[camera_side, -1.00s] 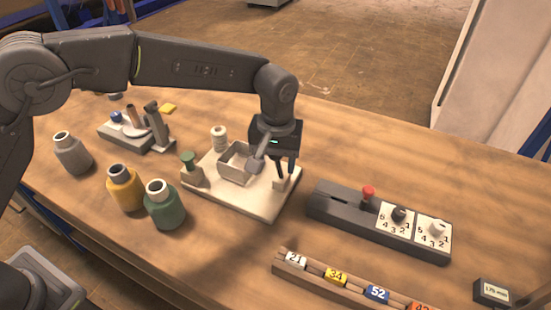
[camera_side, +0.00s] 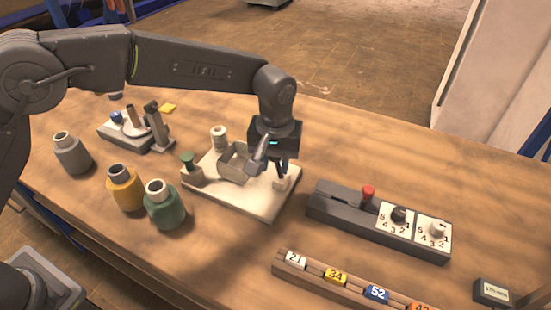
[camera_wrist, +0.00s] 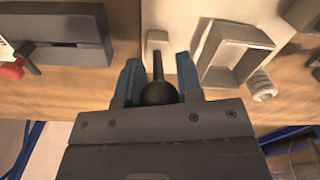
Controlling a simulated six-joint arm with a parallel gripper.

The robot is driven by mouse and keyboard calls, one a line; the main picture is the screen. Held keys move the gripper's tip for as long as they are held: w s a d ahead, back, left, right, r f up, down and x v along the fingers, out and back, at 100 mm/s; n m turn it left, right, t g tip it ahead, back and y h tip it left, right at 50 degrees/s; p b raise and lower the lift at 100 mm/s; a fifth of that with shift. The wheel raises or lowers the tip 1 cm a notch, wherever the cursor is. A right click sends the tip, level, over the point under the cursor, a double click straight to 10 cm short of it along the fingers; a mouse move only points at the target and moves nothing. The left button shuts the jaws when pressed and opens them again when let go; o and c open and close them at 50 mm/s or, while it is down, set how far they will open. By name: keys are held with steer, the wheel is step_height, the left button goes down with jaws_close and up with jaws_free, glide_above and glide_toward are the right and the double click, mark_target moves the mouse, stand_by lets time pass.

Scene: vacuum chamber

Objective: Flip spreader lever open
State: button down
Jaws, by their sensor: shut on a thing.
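The spreader lever (camera_wrist: 158,66) is a thin dark rod with a black ball knob. It rises from a small white block (camera_side: 281,184) on the cream board (camera_side: 236,197), and the block also shows in the wrist view (camera_wrist: 157,40). My gripper (camera_side: 283,171) is over this block, at the board's right end. In the side view, the fingers hide most of the lever.
An open box frame (camera_side: 233,163), a white spool (camera_side: 219,138) and a green-topped post (camera_side: 189,165) stand on the board. A dark switch box (camera_side: 330,205) lies close to the right. Yellow (camera_side: 125,188) and green (camera_side: 165,206) bottles stand front left.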

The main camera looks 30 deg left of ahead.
steer(key=shift+s+f, duration=0.35)
steer(key=shift+s, duration=0.25)
steer(key=c, duration=0.8)
jaws_free()
steer(key=shift+w, duration=0.1)
steer(key=shift+r, duration=0.1)
step_height(320, 180, up, 12)
steer(key=shift+d+r, duration=0.1)
steer(key=shift+r, duration=0.8)
